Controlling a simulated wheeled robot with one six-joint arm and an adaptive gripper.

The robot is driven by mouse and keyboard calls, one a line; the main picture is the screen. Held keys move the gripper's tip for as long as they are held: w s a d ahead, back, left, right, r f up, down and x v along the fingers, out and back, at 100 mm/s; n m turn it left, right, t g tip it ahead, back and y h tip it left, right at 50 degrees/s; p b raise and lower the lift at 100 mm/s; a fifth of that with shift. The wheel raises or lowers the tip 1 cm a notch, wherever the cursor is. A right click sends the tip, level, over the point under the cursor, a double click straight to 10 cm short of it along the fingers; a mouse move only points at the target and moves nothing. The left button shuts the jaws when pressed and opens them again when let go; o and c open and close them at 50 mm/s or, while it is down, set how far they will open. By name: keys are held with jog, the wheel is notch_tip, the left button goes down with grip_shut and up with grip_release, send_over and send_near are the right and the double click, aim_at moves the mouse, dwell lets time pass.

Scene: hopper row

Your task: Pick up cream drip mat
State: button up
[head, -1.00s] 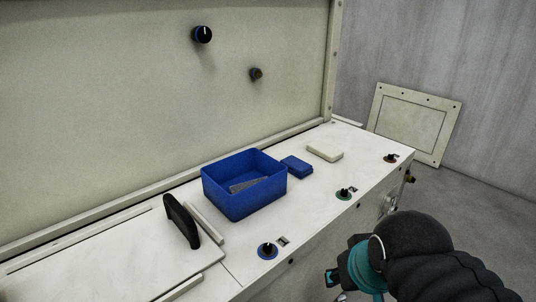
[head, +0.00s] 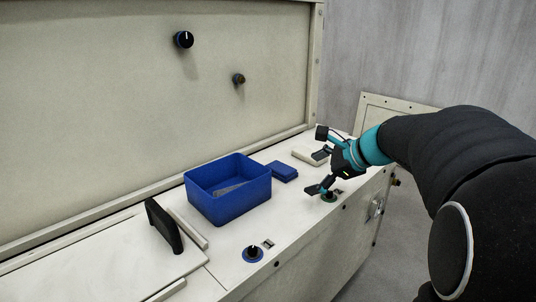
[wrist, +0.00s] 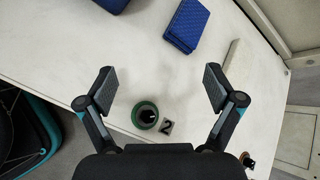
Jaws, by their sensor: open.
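The cream drip mat (head: 306,156) is a flat pale block lying on the counter to the right of a similar blue block (head: 282,171). In the head view my gripper partly covers its right side. In the wrist view the cream mat (wrist: 233,52) is a pale strip at upper right, partly behind the right finger. My gripper (head: 318,171) is open and empty above the counter, near the mat. In the wrist view my gripper (wrist: 158,80) has its fingers spread, with bare white counter between the tips.
A blue open bin (head: 228,205) stands left of the blue block. A green-ringed knob (wrist: 145,115) with a "2" label sits below the gripper. A blue-ringed knob (head: 253,254) and a black handle (head: 163,224) are further left. A tall cream panel (head: 110,110) rises behind.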

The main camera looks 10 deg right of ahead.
aim_at(310, 152)
jog(key=w+d+m+t, duration=0.1)
jog(key=w+d+m, duration=0.1)
jog(key=d, duration=0.2)
jog(key=w+d+m+t, duration=0.1)
jog(key=w+d+m, duration=0.2)
jog(key=d, duration=0.1)
jog(key=w+d+m+t, duration=0.1)
jog(key=w+d+m, duration=0.2)
jog(key=d, duration=0.1)
jog(key=shift+w+d+r+t+b, duration=0.1)
jog(key=shift+t+b, duration=0.3)
jog(key=shift+w+d+m, duration=0.15)
jog(key=shift+w+m, duration=0.15)
jog(key=x, duration=0.4)
jog(key=b+x, duration=0.1)
jog(key=x, duration=0.8)
jog(key=shift+w+a+r, duration=0.1)
jog(key=shift+w+a, duration=0.05)
jog(key=shift+a, duration=0.2)
jog(key=c, duration=1.1)
